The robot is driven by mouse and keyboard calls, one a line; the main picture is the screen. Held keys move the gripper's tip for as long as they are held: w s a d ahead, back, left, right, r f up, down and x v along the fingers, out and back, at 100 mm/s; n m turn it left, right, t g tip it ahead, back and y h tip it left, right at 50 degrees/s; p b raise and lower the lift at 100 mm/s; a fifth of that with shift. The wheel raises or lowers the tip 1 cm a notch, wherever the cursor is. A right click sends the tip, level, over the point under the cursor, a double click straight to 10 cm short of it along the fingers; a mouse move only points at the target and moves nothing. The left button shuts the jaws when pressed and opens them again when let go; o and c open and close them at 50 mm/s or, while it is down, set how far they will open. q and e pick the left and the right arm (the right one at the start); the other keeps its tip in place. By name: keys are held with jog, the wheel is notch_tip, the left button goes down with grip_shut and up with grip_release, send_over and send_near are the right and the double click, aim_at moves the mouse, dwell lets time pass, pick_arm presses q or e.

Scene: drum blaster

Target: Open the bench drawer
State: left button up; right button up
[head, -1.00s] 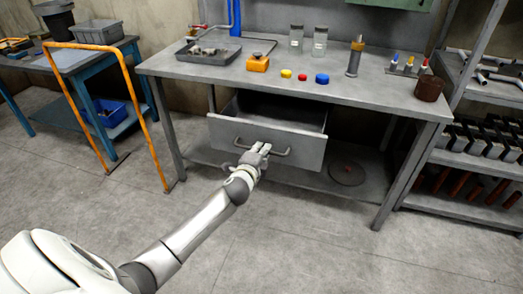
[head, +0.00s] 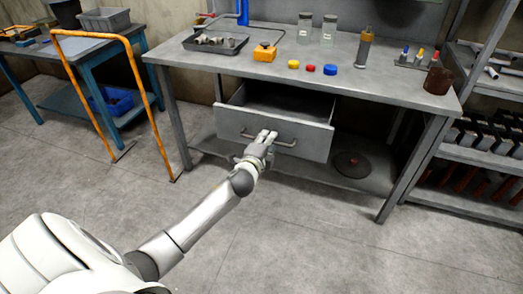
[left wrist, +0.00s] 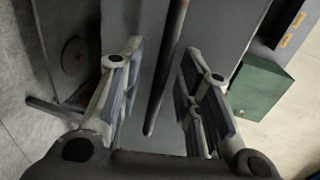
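The bench drawer (head: 235,124) is pulled out under the grey bench (head: 210,67), with its dark interior showing above the front panel. Its bar handle (head: 287,144) runs across the front. My left gripper (head: 266,135) is at the handle's left part, with its fingertips overlapping the bar. In the left wrist view my left gripper (left wrist: 160,85) has its fingers spread apart. Contact with the handle is not clear. My right gripper is not in view.
An orange rail (head: 140,85) stands left of the bench, before a blue table (head: 70,98). A shelf rack (head: 480,155) stands right. Jars, a metal tray (head: 190,44) and coloured caps sit on the bench top. The floor before the drawer is clear.

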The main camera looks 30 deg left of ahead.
pick_arm(q)
jog(key=v, duration=1.1)
jog(key=shift+s, duration=0.1)
